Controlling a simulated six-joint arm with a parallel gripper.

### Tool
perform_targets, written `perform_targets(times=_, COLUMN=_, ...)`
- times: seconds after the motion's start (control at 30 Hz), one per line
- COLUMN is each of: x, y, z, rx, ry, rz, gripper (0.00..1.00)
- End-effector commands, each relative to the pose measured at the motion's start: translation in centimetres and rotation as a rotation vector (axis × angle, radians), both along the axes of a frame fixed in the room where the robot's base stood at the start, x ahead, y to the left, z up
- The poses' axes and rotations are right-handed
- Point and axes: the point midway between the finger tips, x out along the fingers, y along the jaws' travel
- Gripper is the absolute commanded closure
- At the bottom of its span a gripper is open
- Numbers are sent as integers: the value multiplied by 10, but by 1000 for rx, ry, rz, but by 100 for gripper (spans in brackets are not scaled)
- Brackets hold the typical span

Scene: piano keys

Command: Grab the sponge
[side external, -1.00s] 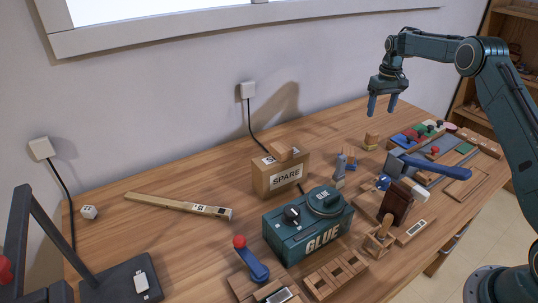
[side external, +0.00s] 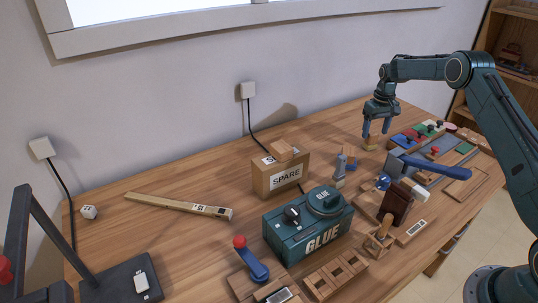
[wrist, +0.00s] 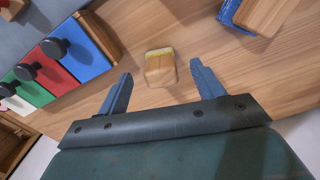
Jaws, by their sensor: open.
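The sponge looks to be the small tan block with a yellow-green strip (wrist: 160,68), lying on the wooden table. In the side view the same block (side external: 369,144) is partly covered by my gripper (side external: 376,131). My gripper is open and points down just above the block. In the wrist view the two blue fingers of my gripper (wrist: 160,92) are spread wide. The block lies between and a little beyond the fingertips, with clear space on both sides. Whether the tips are level with it I cannot tell.
Colored panels with dark knobs (wrist: 66,60) stand close on one side. A blue object with a wooden top (wrist: 262,14) is on the other side. The glue box (side external: 308,222) and spare box (side external: 281,173) stand farther left. Bare wood surrounds the block.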

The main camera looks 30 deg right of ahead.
Motion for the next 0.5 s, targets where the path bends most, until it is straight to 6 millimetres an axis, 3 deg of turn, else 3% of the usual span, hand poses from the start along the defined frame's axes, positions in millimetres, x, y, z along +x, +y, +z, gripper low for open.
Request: perform_targets(times=0.5, x=1, y=-1, z=-47, rx=0, ry=2, rz=0, gripper=33)
